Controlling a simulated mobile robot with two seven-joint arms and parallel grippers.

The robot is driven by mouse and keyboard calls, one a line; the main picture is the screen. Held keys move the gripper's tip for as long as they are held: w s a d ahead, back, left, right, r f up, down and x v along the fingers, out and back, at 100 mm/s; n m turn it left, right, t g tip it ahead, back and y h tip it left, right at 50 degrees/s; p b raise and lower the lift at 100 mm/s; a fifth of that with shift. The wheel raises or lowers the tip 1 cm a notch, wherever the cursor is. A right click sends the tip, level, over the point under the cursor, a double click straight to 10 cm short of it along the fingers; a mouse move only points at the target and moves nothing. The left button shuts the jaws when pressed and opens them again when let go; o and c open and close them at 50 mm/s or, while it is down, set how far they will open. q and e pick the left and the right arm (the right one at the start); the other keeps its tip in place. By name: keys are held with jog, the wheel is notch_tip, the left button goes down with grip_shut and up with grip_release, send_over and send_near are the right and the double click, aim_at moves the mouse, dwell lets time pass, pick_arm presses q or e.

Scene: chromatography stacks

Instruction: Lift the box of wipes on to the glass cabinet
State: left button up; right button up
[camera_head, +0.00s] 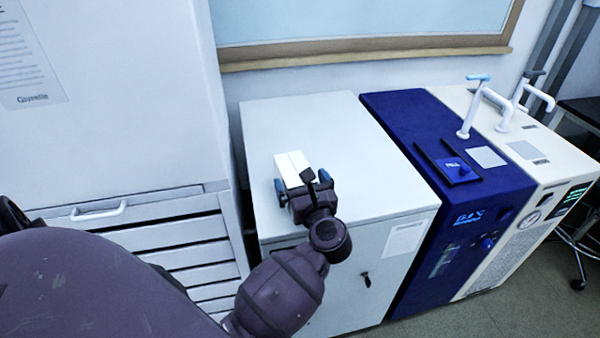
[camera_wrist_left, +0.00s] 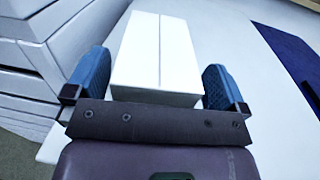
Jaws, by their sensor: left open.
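The box of wipes is a plain white box (camera_head: 291,164) on the white top of a low cabinet (camera_head: 335,125), near its left front part. In the left wrist view the box (camera_wrist_left: 158,50) has a thin seam along its top. My left gripper (camera_head: 303,182) is open, with its blue fingers on either side of the box's near end. The wrist view shows the fingers (camera_wrist_left: 156,82) with a small gap on each side of the box. The low cabinet has a door with a label; no glass shows on it, so I cannot tell if it is the glass cabinet.
A tall white unit (camera_head: 110,100) with a handle and slatted front stands at left. A dark blue instrument (camera_head: 410,120) and a cream one (camera_head: 540,150) with white pipes adjoin the cabinet's right side. The cabinet top behind the box is clear, up to the wall below the window.

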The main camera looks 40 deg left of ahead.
pick_arm(q)
jog(key=shift+a, duration=0.35)
jog(key=shift+d, duration=0.1)
jog(key=shift+r, duration=0.1)
jog(key=shift+c, duration=1.1)
jog(key=c, duration=0.8)
jog(key=shift+o, duration=0.2)
